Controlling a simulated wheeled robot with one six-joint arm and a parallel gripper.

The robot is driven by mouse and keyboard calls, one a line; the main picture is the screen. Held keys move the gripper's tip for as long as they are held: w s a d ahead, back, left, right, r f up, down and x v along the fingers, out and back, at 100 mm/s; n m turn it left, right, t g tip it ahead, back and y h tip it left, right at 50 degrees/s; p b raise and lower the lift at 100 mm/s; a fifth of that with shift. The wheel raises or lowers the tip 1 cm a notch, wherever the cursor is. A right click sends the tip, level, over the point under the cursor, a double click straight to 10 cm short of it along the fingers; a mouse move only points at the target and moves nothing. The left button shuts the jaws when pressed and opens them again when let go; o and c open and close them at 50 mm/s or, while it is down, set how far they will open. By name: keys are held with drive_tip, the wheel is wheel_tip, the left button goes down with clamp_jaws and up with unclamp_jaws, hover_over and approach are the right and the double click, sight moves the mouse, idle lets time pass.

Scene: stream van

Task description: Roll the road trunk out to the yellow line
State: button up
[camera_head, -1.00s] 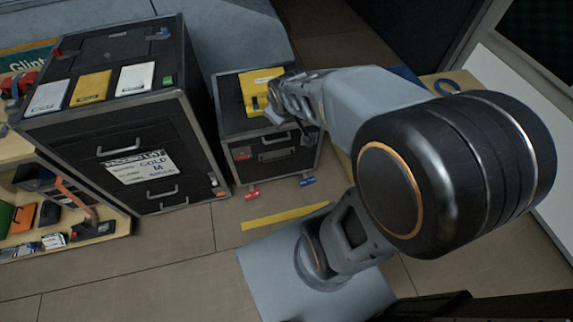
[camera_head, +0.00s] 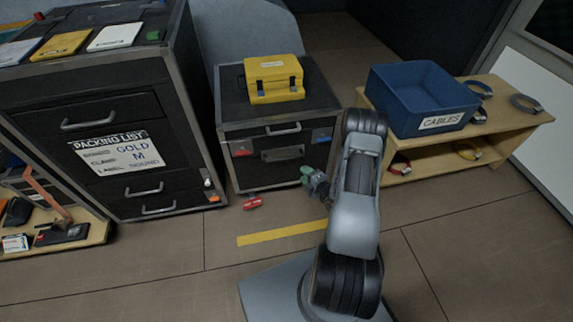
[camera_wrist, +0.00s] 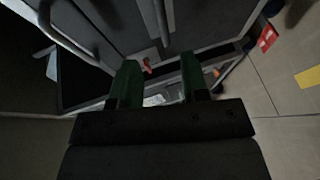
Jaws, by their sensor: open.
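The road trunk (camera_head: 240,172) is a low black case with grey metal edges, standing behind the yellow line (camera_head: 283,233). A silver handle (camera_head: 284,130) and a darker handle (camera_head: 283,153) are on its front, between a red latch (camera_head: 243,148) and a blue latch (camera_head: 322,135). A red castor pedal (camera_head: 253,203) shows at its lower left. My gripper (camera_head: 310,177) is low at the trunk's front right corner, open. In the wrist view its green fingers (camera_wrist: 160,82) are apart; whether they touch anything is unclear. The right castor is hidden behind my gripper.
A yellow case (camera_head: 274,80) sits on the trunk. A tall drawer cabinet (camera_head: 190,150) with a packing list stands close at left. At right, a wooden bench (camera_head: 400,178) holds a blue cables bin (camera_head: 400,115). The floor (camera_head: 140,275) in front is mostly clear.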

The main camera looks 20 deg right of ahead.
sight(286, 158)
drive_tip(key=b+x, duration=0.3)
drive_tip(key=x, duration=1)
drive_tip(key=shift+w+a+f, duration=0.15)
drive_tip(key=shift+w, duration=0.05)
drive_tip(key=shift+c, duration=0.2)
clamp_jaws()
